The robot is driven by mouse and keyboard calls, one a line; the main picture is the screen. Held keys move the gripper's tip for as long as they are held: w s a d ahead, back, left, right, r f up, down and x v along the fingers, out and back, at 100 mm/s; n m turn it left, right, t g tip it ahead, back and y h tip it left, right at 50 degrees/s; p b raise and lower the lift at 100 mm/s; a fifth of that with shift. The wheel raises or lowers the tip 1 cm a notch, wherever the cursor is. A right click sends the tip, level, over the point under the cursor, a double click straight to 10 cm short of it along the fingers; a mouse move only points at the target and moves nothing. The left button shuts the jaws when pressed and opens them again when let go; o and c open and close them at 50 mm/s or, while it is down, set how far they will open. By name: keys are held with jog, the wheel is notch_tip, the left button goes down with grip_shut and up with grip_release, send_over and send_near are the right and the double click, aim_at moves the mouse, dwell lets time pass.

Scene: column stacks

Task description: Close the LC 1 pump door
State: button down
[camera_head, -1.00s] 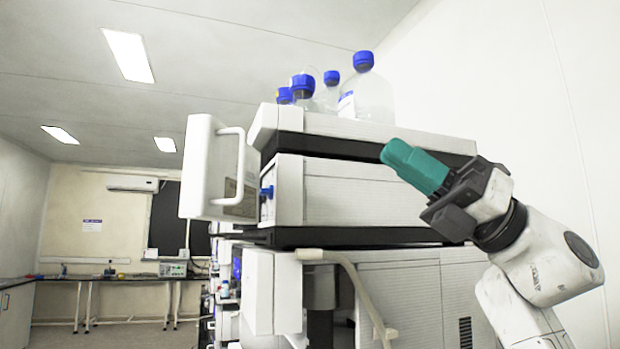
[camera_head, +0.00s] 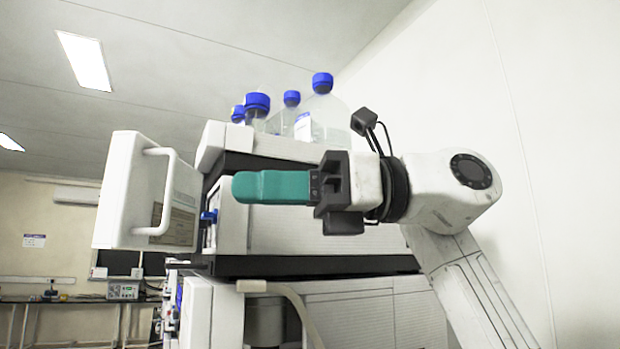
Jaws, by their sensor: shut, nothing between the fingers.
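The pump door (camera_head: 122,190) is a white panel with a white bar handle (camera_head: 166,190). It stands swung open at the left front of the pump module (camera_head: 335,232) in the stack. My gripper (camera_head: 236,187) has teal fingers that are shut and empty. They point left toward the door and pass in front of the module's side. A gap shows in the picture between the fingertips and the door handle. A blue fitting (camera_head: 208,217) shows on the module's front beside the door. The rest of the module's front is mostly hidden.
Several blue-capped glass bottles (camera_head: 322,112) stand on top of the stack. A pale tube (camera_head: 292,296) hangs along the lower module (camera_head: 375,310). Behind the door at the far left is a bench (camera_head: 60,303) with equipment. A plain wall is at the right.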

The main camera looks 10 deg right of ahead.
aim_at(150, 198)
jog(key=a, duration=0.2)
jog(key=a+p, duration=0.1)
jog(key=a, duration=0.2)
jog(key=shift+w+a, duration=0.2)
jog(key=shift+a, duration=0.05)
jog(key=shift+f, duration=0.1)
